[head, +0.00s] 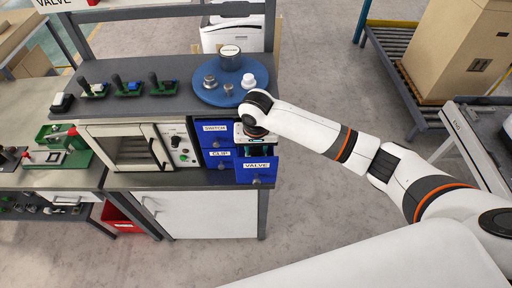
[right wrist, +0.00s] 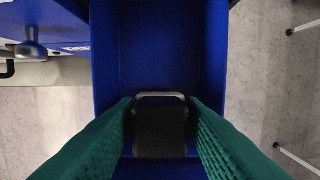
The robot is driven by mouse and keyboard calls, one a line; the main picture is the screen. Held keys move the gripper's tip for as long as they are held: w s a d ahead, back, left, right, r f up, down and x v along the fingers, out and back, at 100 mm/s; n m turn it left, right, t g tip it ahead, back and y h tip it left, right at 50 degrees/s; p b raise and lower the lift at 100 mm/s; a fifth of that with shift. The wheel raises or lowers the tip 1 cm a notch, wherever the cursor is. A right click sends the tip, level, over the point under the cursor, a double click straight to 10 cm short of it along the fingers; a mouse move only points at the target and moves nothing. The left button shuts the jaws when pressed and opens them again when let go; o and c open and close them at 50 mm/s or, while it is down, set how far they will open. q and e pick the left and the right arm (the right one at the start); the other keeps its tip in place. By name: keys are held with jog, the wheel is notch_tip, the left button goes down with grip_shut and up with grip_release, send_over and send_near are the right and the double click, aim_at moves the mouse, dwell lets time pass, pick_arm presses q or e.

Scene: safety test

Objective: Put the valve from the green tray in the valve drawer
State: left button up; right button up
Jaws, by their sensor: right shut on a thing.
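The valve drawer (head: 264,179), blue with a VALVE label, is pulled out at the right end of the bench. Its open inside also fills the middle of the right wrist view (right wrist: 160,45). My right gripper (head: 251,142) points down over the drawer. In the right wrist view its green fingers (right wrist: 160,103) are shut on a dark block with a pale metal rim, which I take for the valve (right wrist: 160,130). I cannot tell whether the valve touches the drawer floor. A green tray (head: 77,149) is on the left bench. My left gripper is out of view.
Drawers labelled SWITCH (head: 214,139) and CLIP (head: 216,160) sit beside the valve drawer. A blue round stand (head: 207,95) with several metal parts stands on the bench top behind my wrist. A small oven-like box (head: 130,147) is to the left. Open floor lies in front.

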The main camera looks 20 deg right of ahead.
aim_at(256, 155)
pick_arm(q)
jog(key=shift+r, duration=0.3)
pick_arm(e)
jog(key=shift+f, duration=1.45)
jog(key=shift+f, duration=0.1)
jog(key=o, duration=1.1)
jog(key=r+b, duration=0.1)
jog(key=r, duration=0.2)
jog(key=s+r+b, duration=0.1)
jog(key=r, duration=0.3)
jog(key=r+b, duration=0.1)
jog(key=r, duration=0.3)
jog(key=shift+s+a+r, duration=0.15)
jog(key=shift+a+r, duration=0.1)
pick_arm(q)
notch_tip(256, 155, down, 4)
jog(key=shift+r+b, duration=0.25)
jog(key=shift+b, duration=0.05)
pick_arm(e)
jog(key=shift+r, duration=0.35)
